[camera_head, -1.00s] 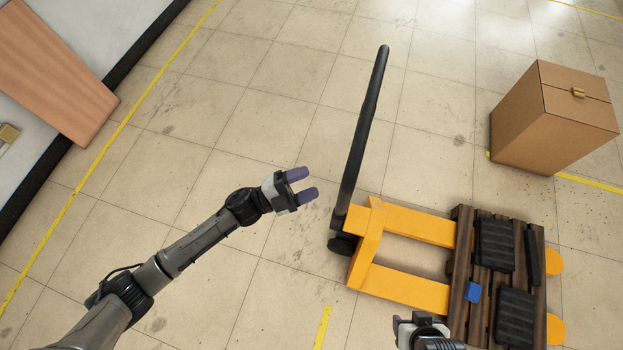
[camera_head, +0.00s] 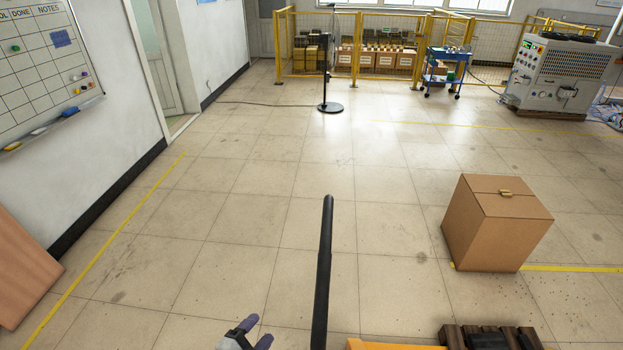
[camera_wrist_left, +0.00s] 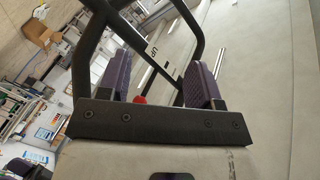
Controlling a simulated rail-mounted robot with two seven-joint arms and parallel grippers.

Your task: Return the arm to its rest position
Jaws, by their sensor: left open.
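My left gripper (camera_head: 255,333) shows at the bottom edge of the head view, with its two purple fingertips apart and nothing between them. The rest of that arm is out of the frame. In the left wrist view the purple fingers (camera_wrist_left: 160,80) stand open, with a black bar frame beyond them. My right gripper does not show in the head view now.
A black upright handle (camera_head: 323,270) of a yellow pallet jack (camera_head: 390,346) stands just right of my left gripper. A cardboard box (camera_head: 497,225) is on the floor to the right. A yellow fence (camera_head: 357,60) and a heater machine (camera_head: 560,72) are far back. The middle floor is clear.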

